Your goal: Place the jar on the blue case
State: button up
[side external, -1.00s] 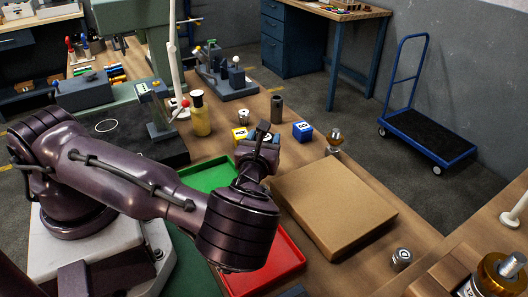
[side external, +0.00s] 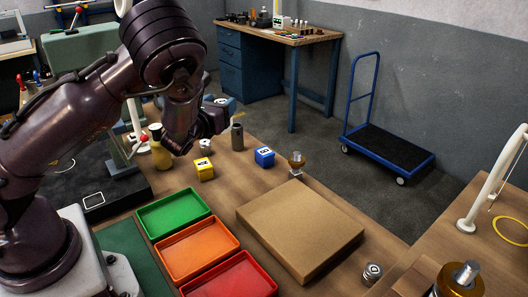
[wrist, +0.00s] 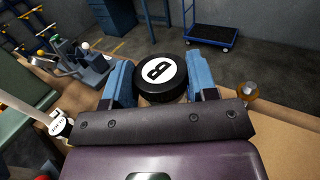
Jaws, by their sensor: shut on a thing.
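The jar, with a black lid and a round white label marked B (wrist: 162,74), is between my gripper's blue fingers (wrist: 160,82) in the wrist view. My gripper (side external: 220,112) is shut on it and holds it above the bench in the side view, where the jar is mostly hidden by the fingers. The blue case (side external: 264,157), a small box with a white label, stands on the bench, lower and to the right of my gripper. Its top looks bare. I cannot make out the blue case in the wrist view.
A yellow case (side external: 204,170), a silver cylinder (side external: 205,146) and a dark grey cylinder (side external: 237,137) stand near the blue case. A brass-topped piece (side external: 297,162) stands to its right. A cardboard box (side external: 300,228) and green (side external: 174,213), orange (side external: 199,250) and red trays lie in front.

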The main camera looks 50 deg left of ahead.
jog(key=shift+w+d+m+t+h, duration=0.25)
jog(key=shift+d+m+h, duration=0.1)
jog(key=shift+d+h, duration=0.15)
jog(key=shift+w+d+m+t+h, duration=0.25)
jog(key=shift+d+m+h, duration=0.15)
jog(key=shift+d, duration=0.1)
send_over(263, 152)
jog(key=shift+d+f, duration=0.1)
jog(key=shift+f, duration=6.3)
jog(key=shift+f, duration=0.2)
jog(key=o, duration=1)
jog(key=shift+c, duration=0.2)
